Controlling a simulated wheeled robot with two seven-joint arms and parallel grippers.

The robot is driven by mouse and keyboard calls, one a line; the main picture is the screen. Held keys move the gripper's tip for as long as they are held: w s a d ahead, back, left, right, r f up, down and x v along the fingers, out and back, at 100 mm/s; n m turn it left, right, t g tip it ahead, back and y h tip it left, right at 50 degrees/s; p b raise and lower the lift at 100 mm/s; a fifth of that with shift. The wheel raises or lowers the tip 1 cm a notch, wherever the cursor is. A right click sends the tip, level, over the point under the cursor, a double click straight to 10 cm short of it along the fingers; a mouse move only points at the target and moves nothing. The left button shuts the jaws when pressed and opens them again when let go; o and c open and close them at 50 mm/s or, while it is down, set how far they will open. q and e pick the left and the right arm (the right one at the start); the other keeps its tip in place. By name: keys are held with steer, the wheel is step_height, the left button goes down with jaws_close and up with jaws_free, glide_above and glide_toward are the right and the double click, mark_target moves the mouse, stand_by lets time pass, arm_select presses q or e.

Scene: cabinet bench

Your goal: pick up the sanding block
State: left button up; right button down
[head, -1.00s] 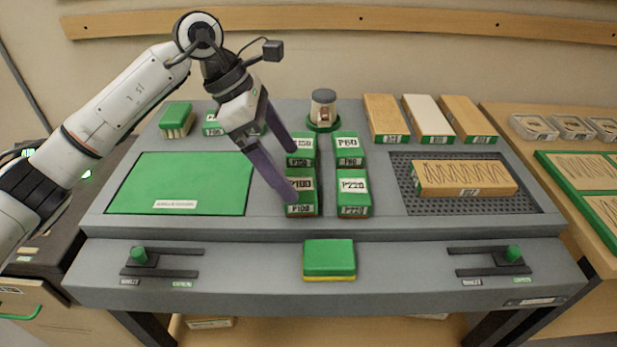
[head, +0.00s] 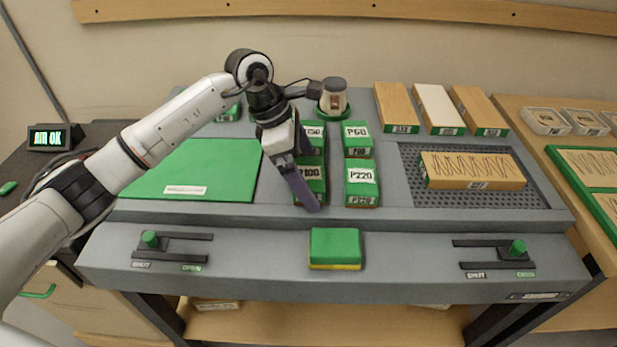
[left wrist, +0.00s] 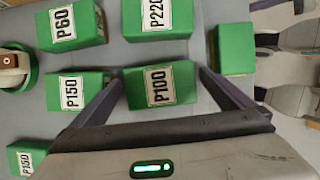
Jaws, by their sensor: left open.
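Several green sanding blocks with white grit labels stand on the grey bench. The P100 block (head: 312,172) is at the front left of the group, with the P150 block (head: 315,130) behind it, the P220 block (head: 361,181) to its right and the P60 block (head: 356,137) at the back right. My left gripper (head: 309,180) is open over the P100 block and partly hides it. In the left wrist view the P100 block (left wrist: 160,86) lies between the two spread fingers. Contact cannot be told. My right gripper is not in view.
A green block with a yellow base (head: 335,248) sits on the front ledge between two sliders (head: 150,239) (head: 516,248). A green mat (head: 200,165) lies left. A wooden board (head: 472,170) rests on a perforated plate at right. A jar (head: 333,95) stands behind the blocks.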

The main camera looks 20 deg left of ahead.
mark_target(309, 173)
arm_select(q)
steer(key=c, duration=1.1)
step_height(309, 173, up, 10)
steer(key=shift+r+b, duration=0.1)
steer(key=shift+b, duration=0.35)
